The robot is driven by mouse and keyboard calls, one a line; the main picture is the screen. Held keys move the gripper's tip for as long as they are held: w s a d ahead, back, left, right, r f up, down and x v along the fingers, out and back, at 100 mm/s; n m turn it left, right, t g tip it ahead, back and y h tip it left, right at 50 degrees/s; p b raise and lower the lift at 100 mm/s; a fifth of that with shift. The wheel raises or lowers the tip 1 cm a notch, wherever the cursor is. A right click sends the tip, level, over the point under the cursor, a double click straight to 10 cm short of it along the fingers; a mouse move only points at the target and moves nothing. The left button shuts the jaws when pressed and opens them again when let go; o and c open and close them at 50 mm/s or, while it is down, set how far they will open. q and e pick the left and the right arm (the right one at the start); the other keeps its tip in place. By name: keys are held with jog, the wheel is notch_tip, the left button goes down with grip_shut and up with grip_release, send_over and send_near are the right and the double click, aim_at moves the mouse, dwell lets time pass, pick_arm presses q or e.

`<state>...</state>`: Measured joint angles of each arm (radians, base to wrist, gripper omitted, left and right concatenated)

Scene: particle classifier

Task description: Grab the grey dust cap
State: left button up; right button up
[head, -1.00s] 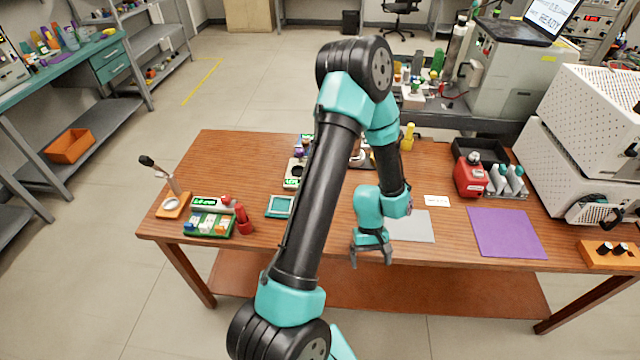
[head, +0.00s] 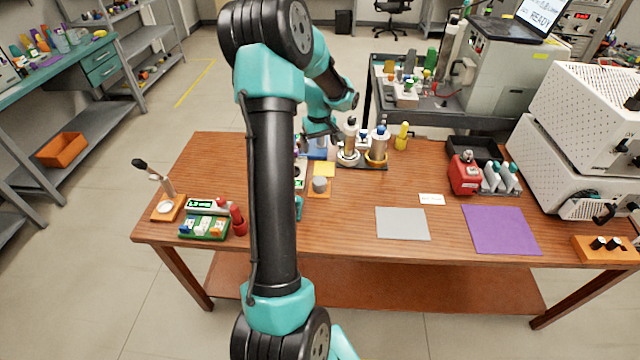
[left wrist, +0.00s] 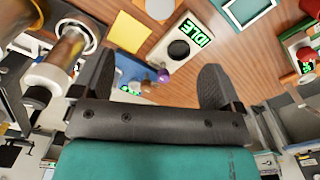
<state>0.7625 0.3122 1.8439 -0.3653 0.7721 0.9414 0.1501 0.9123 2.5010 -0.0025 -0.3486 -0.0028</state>
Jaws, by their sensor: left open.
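A grey cylindrical piece, which looks like the grey dust cap (head: 320,184), stands on a small orange pad (head: 319,194) left of the table's middle. In the left wrist view the grey cap (left wrist: 160,8) is at the top edge, partly cut off. My left gripper (head: 322,138) is over the back of the table, beyond the cap. In the left wrist view its fingers (left wrist: 153,82) are spread wide and hold nothing. A small purple-topped item (left wrist: 162,75) shows between them, apart from both. My right gripper is not in view.
A yellow square (head: 324,169) lies behind the cap. Metal cylinders stand on a dark base (head: 370,163) to the right. A white device with an IDLE display (left wrist: 180,48) is near the fingers.

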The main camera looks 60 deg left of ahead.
pick_arm(q)
send_near(319, 180)
notch_tip(319, 180, down, 6)
jog(key=shift+w+r, duration=0.1)
jog(key=shift+r, duration=0.15)
dwell(0.4)
jog(key=shift+f, duration=2.6)
jog(key=c, duration=0.9)
jog(key=shift+r, duration=0.1)
jog(key=shift+c, duration=0.2)
